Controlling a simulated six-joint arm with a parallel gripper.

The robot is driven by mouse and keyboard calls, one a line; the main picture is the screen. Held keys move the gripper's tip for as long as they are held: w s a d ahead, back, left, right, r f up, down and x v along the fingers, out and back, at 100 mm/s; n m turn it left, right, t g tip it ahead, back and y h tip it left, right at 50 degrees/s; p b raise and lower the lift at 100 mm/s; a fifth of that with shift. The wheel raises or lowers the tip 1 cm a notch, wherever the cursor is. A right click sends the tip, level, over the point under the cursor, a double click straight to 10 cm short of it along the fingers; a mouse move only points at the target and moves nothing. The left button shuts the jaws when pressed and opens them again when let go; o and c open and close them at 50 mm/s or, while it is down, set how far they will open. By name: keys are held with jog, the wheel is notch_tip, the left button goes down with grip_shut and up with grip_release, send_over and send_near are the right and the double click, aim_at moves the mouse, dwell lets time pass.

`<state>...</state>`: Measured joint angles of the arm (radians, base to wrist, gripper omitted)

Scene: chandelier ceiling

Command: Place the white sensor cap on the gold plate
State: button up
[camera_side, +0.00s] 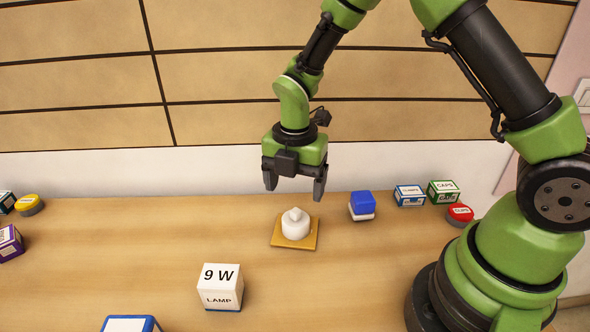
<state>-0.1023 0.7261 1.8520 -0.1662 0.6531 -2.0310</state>
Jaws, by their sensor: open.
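The white sensor cap (295,224) is a short round piece with a small raised top. It rests upright on the gold plate (280,241), a flat square on the wooden table, near the plate's middle. My gripper (295,190) is above the cap, pointing down, with its two dark fingers spread apart. Nothing is between the fingers, and a gap shows between the fingertips and the cap.
A blue and white block (362,205) stands right of the plate. A 9 W lamp box (221,287) stands in front. Small boxes (410,196) and a red round tin (460,214) are near my base. More items (29,204) lie at the left edge. The table's left middle is clear.

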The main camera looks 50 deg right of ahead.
jog(key=shift+r, duration=1.55)
notch_tip(320, 180, up, 8)
jog(key=m+t, duration=0.2)
jog(key=m, duration=0.5)
send_over(296, 212)
jog(key=s, duration=0.3)
jog(key=s+r+m+t+y, duration=0.1)
jog(key=s+r+m+t, duration=0.1)
jog(key=s+r+m, duration=0.3)
jog(key=s+r+m+t+y, duration=0.1)
jog(key=s+r+m+t, duration=0.2)
jog(key=s+m, duration=0.6)
jog(key=r+m, duration=0.1)
jog(key=m, duration=0.4)
jog(key=shift+d+r+m, duration=0.25)
jog(key=shift+r+m, duration=0.15)
